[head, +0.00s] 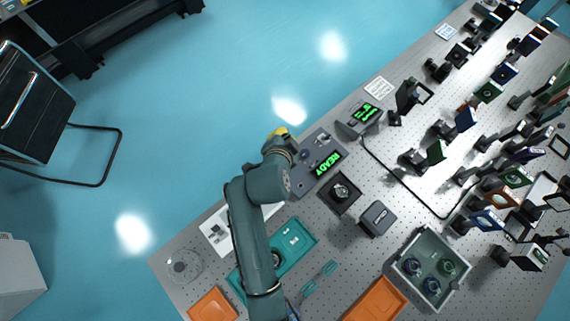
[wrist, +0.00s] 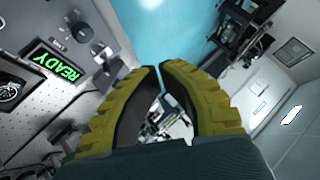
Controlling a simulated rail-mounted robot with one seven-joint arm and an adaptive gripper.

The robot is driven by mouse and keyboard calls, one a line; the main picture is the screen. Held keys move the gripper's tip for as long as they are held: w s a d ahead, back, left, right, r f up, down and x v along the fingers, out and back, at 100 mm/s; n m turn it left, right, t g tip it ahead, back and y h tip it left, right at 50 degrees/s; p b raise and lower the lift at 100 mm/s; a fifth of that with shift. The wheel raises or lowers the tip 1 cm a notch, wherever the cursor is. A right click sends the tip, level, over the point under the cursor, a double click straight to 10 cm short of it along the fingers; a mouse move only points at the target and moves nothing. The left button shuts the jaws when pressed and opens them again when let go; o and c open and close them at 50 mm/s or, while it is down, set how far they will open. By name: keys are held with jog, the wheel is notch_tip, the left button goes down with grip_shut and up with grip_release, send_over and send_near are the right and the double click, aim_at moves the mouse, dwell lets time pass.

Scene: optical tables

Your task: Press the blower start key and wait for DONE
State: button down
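The blower unit is a grey box (head: 308,180) at the table's left edge, with a green READY display (head: 328,164). In the wrist view the READY display (wrist: 55,66) is at left, with round knob-like parts (wrist: 82,33) beside it. I cannot tell which part is the start key. My gripper (head: 278,132) has yellow fingers and is over the box's far-left end, partly hidden by my arm. In the wrist view my gripper's fingertips (wrist: 158,68) nearly meet, with nothing held between them. Contact with the box is not visible.
A second small unit with green text (head: 362,114) stands behind the box. A dark round-topped mount (head: 341,191) and a dark block (head: 377,218) are to the right. A grey bin (head: 404,274), teal tray (head: 302,240) and orange trays (head: 212,306) are nearer. Many optics fill the right side.

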notch_tip(320, 180, down, 6)
jog(key=s+m+g, duration=0.1)
jog(key=shift+s+a+f+b, duration=0.15)
jog(key=shift+s+f+b, duration=0.1)
jog(key=shift+b, duration=0.15)
jog(key=shift+f, duration=0.1)
notch_tip(320, 180, down, 9)
jog(key=b, duration=0.7)
jog(key=shift+r, duration=0.2)
dwell(0.5)
jog(key=shift+f+b, duration=0.4)
jog(key=shift+b, duration=0.1)
jog(key=shift+f+b, duration=0.4)
jog(key=shift+f, duration=0.05)
dwell(0.4)
jog(key=shift+r+p, duration=0.7)
jog(key=shift+r, duration=0.1)
